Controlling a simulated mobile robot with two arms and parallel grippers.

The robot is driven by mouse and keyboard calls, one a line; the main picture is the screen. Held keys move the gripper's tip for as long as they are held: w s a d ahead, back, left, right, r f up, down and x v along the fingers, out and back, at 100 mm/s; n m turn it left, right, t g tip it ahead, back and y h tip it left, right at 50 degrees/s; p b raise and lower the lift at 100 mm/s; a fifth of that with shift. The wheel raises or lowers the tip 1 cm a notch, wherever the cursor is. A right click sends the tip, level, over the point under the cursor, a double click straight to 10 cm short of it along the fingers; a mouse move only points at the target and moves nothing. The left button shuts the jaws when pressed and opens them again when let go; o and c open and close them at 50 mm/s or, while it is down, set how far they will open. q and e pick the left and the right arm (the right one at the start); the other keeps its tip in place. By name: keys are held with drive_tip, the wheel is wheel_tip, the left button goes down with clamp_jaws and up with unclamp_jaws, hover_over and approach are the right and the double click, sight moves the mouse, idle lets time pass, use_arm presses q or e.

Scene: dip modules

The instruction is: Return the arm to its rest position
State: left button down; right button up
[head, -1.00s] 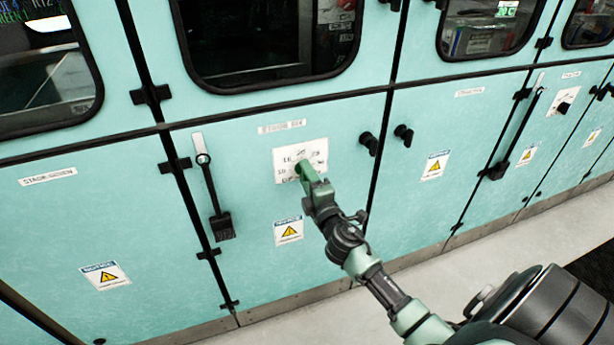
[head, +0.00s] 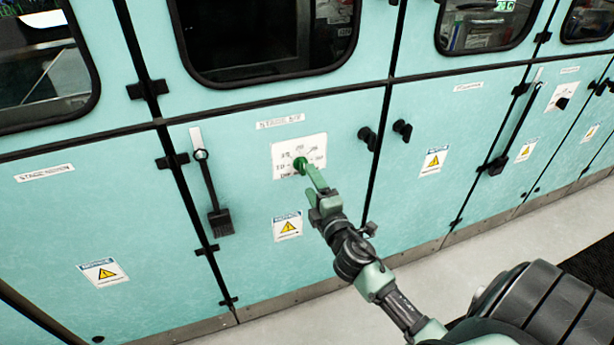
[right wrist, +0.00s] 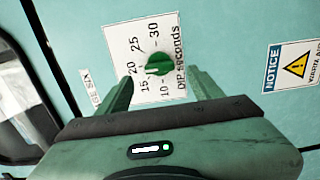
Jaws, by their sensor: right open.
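My right gripper (head: 313,176) is in front of the dial plate on the teal cabinet panel. In the right wrist view its two green fingers (right wrist: 162,95) are apart, with the green knob (right wrist: 158,64) showing ahead of them and clear of them. The knob also shows in the head view (head: 300,164), just beyond the fingertips. It sits on a white plate (right wrist: 118,45) marked 10, 15, 20, 25, 30 and "DIP seconds". Nothing is held. My left gripper is not in view.
A lever handle (head: 210,185) is left of the plate. Black latches (head: 368,136) stick out to its right. A warning label (head: 288,226) is below it. Another panel with a black knob (head: 562,103) stands at far right. Grey floor (head: 440,265) runs along the cabinet base.

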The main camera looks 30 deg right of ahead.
drive_tip(key=v, duration=0.2)
drive_tip(key=shift+s+a, duration=0.1)
drive_tip(key=shift+s, duration=0.15)
drive_tip(key=s+a+f+m+g+y, duration=0.1)
drive_tip(key=s+f+m+g, duration=0.2)
drive_tip(key=f, duration=0.9)
drive_tip(key=s+a+f+m+g, duration=0.1)
drive_tip(key=s+a+f+g, duration=0.3)
drive_tip(key=f, duration=0.7)
drive_tip(key=s+d+f+m+g+y, duration=0.15)
drive_tip(key=s+f, duration=0.35)
drive_tip(key=f, duration=0.7)
drive_tip(key=s+a+f+m+g, duration=0.2)
drive_tip(key=s+f, duration=0.4)
drive_tip(key=s, duration=0.5)
drive_tip(key=s+a+f+m+g+y, duration=0.1)
drive_tip(key=s+a+f+m+g, duration=0.2)
drive_tip(key=s+f, duration=0.4)
drive_tip(key=s+a+f+m+g, duration=0.2)
drive_tip(key=s+f, duration=0.4)
drive_tip(key=s, duration=0.9)
drive_tip(key=shift+a+f+g, duration=0.25)
drive_tip(key=shift+a+g, duration=0.3)
drive_tip(key=shift+a, duration=0.35)
drive_tip(key=shift+m+y, duration=0.25)
